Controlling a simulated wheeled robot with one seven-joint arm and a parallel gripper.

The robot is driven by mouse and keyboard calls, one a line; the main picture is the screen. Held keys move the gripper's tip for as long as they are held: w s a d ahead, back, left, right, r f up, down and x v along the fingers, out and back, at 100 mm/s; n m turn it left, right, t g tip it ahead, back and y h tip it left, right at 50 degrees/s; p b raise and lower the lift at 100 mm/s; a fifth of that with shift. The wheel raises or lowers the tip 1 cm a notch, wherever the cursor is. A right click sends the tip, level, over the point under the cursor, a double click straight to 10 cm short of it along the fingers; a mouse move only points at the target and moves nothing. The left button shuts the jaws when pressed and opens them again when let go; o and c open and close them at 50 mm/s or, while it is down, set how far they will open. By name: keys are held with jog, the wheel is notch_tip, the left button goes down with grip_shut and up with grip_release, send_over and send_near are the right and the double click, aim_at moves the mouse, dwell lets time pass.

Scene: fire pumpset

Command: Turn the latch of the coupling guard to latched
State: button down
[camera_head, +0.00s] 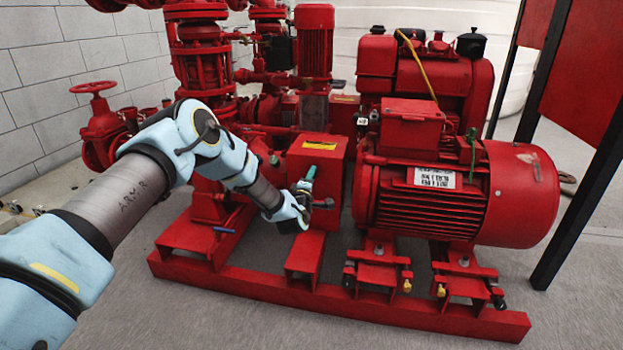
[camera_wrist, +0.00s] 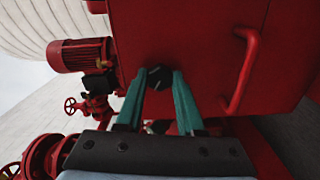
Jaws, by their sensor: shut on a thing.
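The coupling guard (camera_head: 318,150) is a red box with a yellow label on top, between the pump and the large red motor. In the wrist view its red face (camera_wrist: 205,40) fills the upper middle. The latch (camera_wrist: 159,77) is a small black knob on that face. My gripper (camera_wrist: 160,82) has teal fingers, one on each side of the knob, and is shut on it. In the head view my gripper (camera_head: 309,176) is at the guard's front face, and my wrist hides the latch there. I cannot read the latch's turn position clearly.
The red motor (camera_head: 435,190) stands close to the right of the guard. A red handle bar (camera_wrist: 243,70) sticks out of the guard's face. The red base frame (camera_head: 340,303) runs below. Open grey floor (camera_head: 230,325) lies in front.

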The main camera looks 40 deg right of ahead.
jog(key=m, duration=0.6)
jog(key=shift+m, duration=0.3)
jog(key=m, duration=0.5)
jog(key=shift+f+m, duration=0.1)
jog(key=shift+m, duration=0.2)
jog(key=c, duration=0.5)
grip_release()
jog(key=p+v, duration=0.2)
jog(key=v, duration=0.8)
jog(key=shift+s+a, duration=0.15)
jog(key=shift+a, duration=0.2)
